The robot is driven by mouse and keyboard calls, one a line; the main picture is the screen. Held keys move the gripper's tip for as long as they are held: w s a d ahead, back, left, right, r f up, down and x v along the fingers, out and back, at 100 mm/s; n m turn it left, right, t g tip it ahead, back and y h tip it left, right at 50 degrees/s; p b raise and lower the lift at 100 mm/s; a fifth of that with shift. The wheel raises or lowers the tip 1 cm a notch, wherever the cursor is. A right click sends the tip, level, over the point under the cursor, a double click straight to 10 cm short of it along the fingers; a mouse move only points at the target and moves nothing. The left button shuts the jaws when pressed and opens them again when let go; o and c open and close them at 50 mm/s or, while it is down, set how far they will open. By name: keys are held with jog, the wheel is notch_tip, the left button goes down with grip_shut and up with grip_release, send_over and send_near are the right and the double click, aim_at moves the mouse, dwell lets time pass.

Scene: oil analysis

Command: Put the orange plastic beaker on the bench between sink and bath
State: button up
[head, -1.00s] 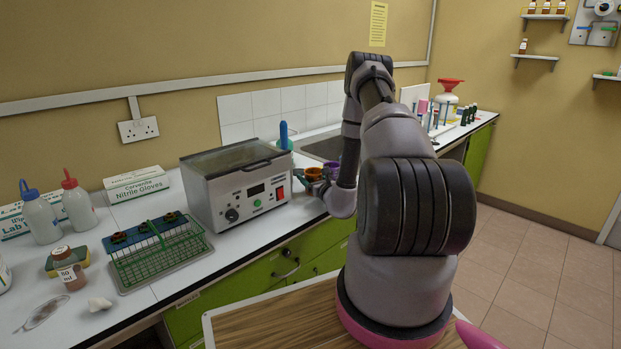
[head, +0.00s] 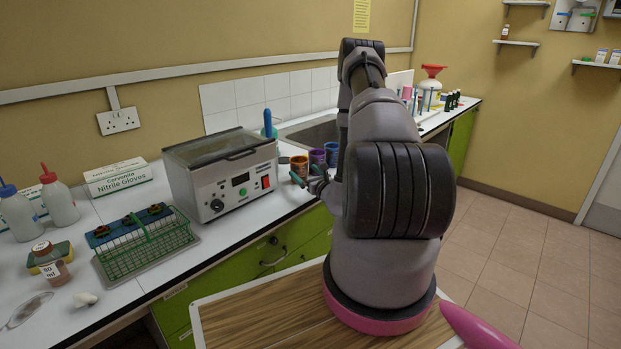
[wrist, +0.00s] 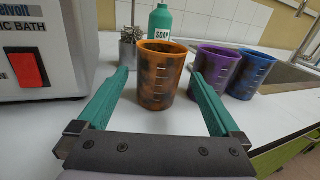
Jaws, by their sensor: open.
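The orange beaker (head: 299,170) stands upright on the bench just right of the grey bath (head: 222,178), on the side toward the sink (head: 312,133). In the wrist view the orange beaker (wrist: 162,78) is brownish and marked with a scale, and its base rests on the white bench top. My gripper (wrist: 160,73) is open, with its teal fingers on either side of the beaker's front and visible gaps at both sides. In the head view my gripper (head: 317,185) is at the bench's front edge, partly hidden by my arm.
A purple beaker (wrist: 215,71) and a blue beaker (wrist: 249,76) stand close to the right. A green soap bottle (wrist: 160,22) and a metal pot (wrist: 129,50) are behind. A green rack (head: 145,245) and gloves box (head: 118,177) lie left of the bath.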

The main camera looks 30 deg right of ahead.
aim_at(303, 171)
jog(key=s, duration=0.4)
jog(key=shift+s, duration=0.2)
jog(key=w+a+r+n+g+y, duration=0.2)
jog(key=a+r+n+y, duration=0.6)
jog(key=a+r+y, duration=0.6)
jog(key=s+a+r+n+g+y, duration=0.1)
jog(key=s+a+r+n+g, duration=1)
jog(key=r, duration=0.3)
jog(key=s+a+r+n+g+h, duration=0.2)
jog(key=s+r+n+g+h, duration=0.2)
jog(key=s+n+h, duration=0.5)
jog(key=s+d+r+n+t+h, duration=0.3)
jog(key=s+d+r+t, duration=0.3)
jog(key=s+d+r, duration=0.2)
jog(key=shift+s+d+h, duration=0.3)
jog(key=shift+s+h, duration=0.2)
jog(key=shift+h, duration=0.3)
